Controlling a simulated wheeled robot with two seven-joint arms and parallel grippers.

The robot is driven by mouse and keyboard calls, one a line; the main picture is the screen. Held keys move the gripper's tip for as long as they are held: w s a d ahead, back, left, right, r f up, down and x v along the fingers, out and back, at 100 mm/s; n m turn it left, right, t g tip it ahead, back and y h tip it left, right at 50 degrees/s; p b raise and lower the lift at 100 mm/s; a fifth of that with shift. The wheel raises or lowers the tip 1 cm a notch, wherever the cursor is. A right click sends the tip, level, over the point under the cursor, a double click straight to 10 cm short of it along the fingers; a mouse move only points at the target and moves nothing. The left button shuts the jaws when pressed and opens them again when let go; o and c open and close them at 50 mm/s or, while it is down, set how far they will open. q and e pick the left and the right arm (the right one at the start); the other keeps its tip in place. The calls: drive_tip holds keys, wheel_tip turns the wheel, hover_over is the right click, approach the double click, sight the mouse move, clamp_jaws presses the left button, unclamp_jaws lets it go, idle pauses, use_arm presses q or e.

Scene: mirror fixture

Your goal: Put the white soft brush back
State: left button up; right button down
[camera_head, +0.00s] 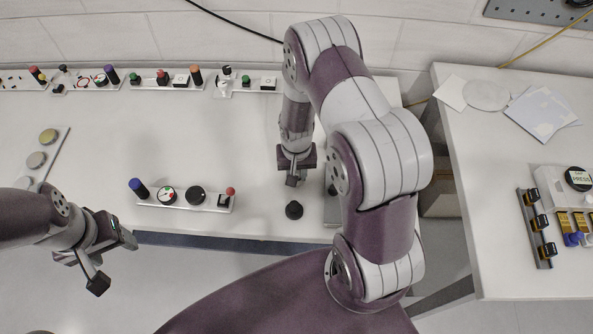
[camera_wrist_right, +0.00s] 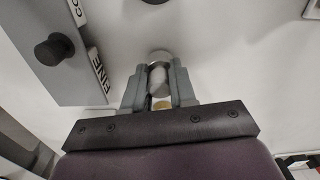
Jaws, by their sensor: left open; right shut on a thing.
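My right gripper (camera_head: 293,180) hangs over the white table, left of my right forearm. In the right wrist view my right gripper (camera_wrist_right: 159,90) is shut on a pale, slim piece with a round grey end, the white soft brush (camera_wrist_right: 158,74) as far as I can tell. A small gold bit shows between the fingers. The brush cannot be made out in the head view. Its bristles are not clear, and I cannot tell whether it touches anything below. My left gripper (camera_head: 112,262) is open and empty, off the table's front edge at the lower left.
A grey plate with labels and a black knob (camera_wrist_right: 54,50) lies beside my right gripper. A black round piece (camera_head: 294,210) stands nearer the front edge. A strip of controls (camera_head: 182,207) is left; more line the back. A side table (camera_head: 490,190) stands right.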

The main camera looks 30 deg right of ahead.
drive_tip(key=shift+w+f, duration=0.1)
drive_tip(key=shift+f, duration=0.1)
drive_tip(key=shift+f, duration=0.1)
drive_tip(key=c, duration=0.9)
unclamp_jaws()
wheel_tip(320, 180, up, 13)
drive_tip(key=s+a+r+n, duration=0.1)
drive_tip(key=s+r, duration=0.1)
drive_tip(key=s, duration=0.1)
drive_tip(key=s+a+r+n+t, duration=0.1)
drive_tip(key=s+a+r+n, duration=0.1)
drive_tip(key=s, duration=0.1)
drive_tip(key=s+a+r+n+b, duration=0.1)
drive_tip(key=s+a+r+n, duration=0.1)
drive_tip(key=s+r, duration=0.1)
drive_tip(key=shift+a, duration=0.15)
